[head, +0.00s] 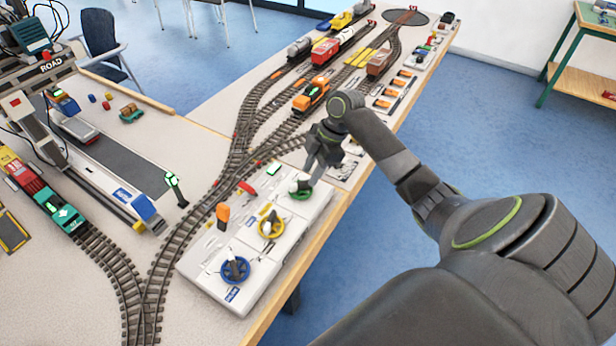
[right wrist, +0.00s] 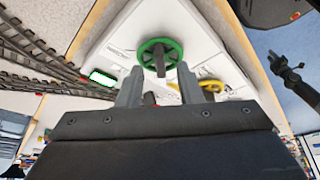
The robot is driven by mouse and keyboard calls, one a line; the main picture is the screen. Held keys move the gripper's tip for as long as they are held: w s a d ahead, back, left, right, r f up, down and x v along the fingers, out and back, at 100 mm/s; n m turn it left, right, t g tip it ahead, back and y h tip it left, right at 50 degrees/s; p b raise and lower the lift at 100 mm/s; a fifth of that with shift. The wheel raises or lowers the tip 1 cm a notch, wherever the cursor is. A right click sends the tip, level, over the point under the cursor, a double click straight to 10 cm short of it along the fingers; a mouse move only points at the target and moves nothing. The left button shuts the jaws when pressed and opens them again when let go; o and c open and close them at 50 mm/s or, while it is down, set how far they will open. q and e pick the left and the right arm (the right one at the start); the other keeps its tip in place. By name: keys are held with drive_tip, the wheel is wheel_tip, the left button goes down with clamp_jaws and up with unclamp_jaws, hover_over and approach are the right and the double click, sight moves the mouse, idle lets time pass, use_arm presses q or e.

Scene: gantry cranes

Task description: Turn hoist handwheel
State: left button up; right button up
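A white control box (head: 206,275) at the table edge carries a blue handwheel (head: 236,269), a yellow handwheel (head: 271,226) and a green handwheel (head: 301,192). Which one is the hoist wheel I cannot read. My right gripper (head: 307,178) is over the green wheel, pointing down. In the right wrist view the right gripper (right wrist: 159,80) is open, its fingers apart, with the green wheel (right wrist: 173,49) and its dark post just past them. The yellow wheel (right wrist: 211,86) shows behind the right finger. A dark jointed part (right wrist: 292,78), probably my left arm, shows there; its fingers are unclear.
Curved model tracks (head: 180,232) run beside the box. An orange locomotive (head: 311,95) stands behind my right gripper. A green signal (head: 174,187) stands left of the box. A model crane and road (head: 110,155) fill the left. Blue floor is free beyond the right edge.

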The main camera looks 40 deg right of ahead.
sight(307, 181)
drive_tip(key=shift+x, duration=1.55)
drive_tip(key=shift+c, duration=0.2)
clamp_jaws()
